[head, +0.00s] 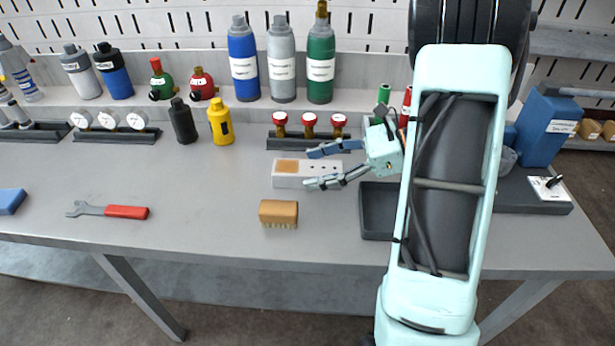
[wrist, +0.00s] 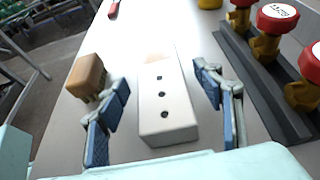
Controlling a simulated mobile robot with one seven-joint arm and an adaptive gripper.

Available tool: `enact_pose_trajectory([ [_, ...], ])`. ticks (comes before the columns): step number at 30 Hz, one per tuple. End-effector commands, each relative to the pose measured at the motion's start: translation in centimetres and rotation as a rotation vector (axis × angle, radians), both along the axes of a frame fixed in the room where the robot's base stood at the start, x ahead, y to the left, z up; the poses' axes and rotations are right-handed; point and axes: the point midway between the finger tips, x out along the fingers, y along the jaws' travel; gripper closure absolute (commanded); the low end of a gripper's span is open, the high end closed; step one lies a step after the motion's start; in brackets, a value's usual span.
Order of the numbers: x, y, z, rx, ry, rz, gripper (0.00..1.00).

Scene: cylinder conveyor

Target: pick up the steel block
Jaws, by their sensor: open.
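The steel block (head: 290,181) is a pale, long block with a tan patch at one end and a row of dark holes. It lies flat on the grey bench in front of the red-capped valves. It also shows in the wrist view (wrist: 167,122), running away from the camera. My gripper (head: 315,168) is open and empty. Its blue-padded fingers point left in the head view, over the block's right part. In the wrist view my gripper (wrist: 164,98) has one finger on each side of the block, with gaps on both sides. The fingers' height above the bench is hard to tell.
A wooden brush (head: 278,212) lies close to the near finger's side of the block. The valve rack (head: 290,143) stands close behind. A dark tray (head: 377,222) is to the right, below my arm. A red-handled wrench (head: 126,212) lies left; bench between is clear.

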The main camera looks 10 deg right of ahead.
Motion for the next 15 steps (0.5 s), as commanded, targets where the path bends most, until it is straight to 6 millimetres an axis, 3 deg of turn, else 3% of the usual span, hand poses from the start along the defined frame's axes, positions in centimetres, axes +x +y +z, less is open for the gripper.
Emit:
enact_pose_trajectory([
  [1,0.2,0.8,-0.8,0.001,0.000,0.003,0.39],
  [6,0.7,2.3,-1.2,0.001,-0.002,0.002,0.39],
  [14,0.8,2.5,-1.1,0.001,-0.001,0.000,0.39],
  [15,0.8,2.5,-1.1,0.001,-0.001,0.000,0.44],
])
